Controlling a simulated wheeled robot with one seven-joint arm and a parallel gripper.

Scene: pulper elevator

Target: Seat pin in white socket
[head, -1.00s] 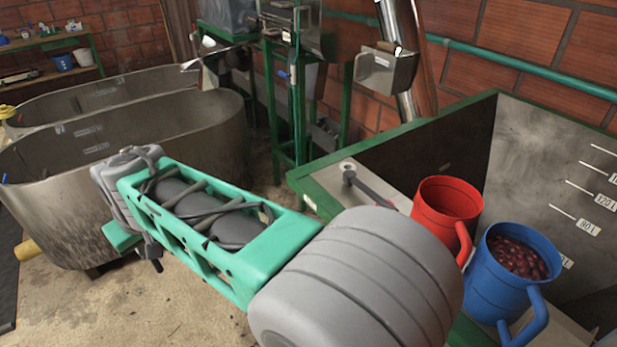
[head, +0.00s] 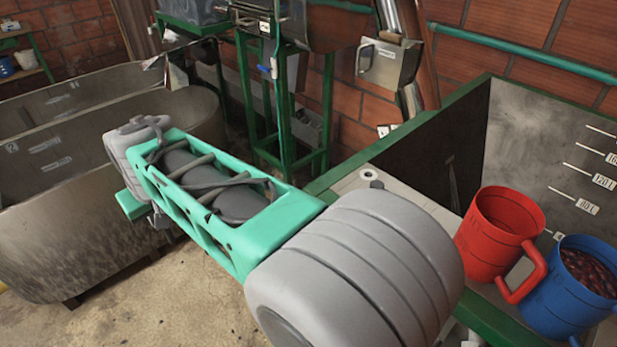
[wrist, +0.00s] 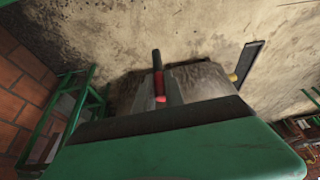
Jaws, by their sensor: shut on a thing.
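The white socket (head: 370,176) is a small pale ring with a dark hole on the pale ledge of the green-edged bin in the head view. My arm (head: 215,200) reaches from the lower middle to the left in front of it. My gripper (wrist: 160,99) is only partly seen, past the dark edge of the green housing in the wrist view. A slim dark rod with a red lower part, which I take for the pin (wrist: 158,70), sticks out there, and my gripper is shut on it. The fingers are not clearly seen. The socket is not in the wrist view.
A red mug (head: 500,235) and a blue mug (head: 560,285) of dark red cherries stand right of the socket. Metal tanks (head: 90,240) are at left. A green stand (head: 328,115) is behind. Bare floor (head: 160,305) shows at lower left.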

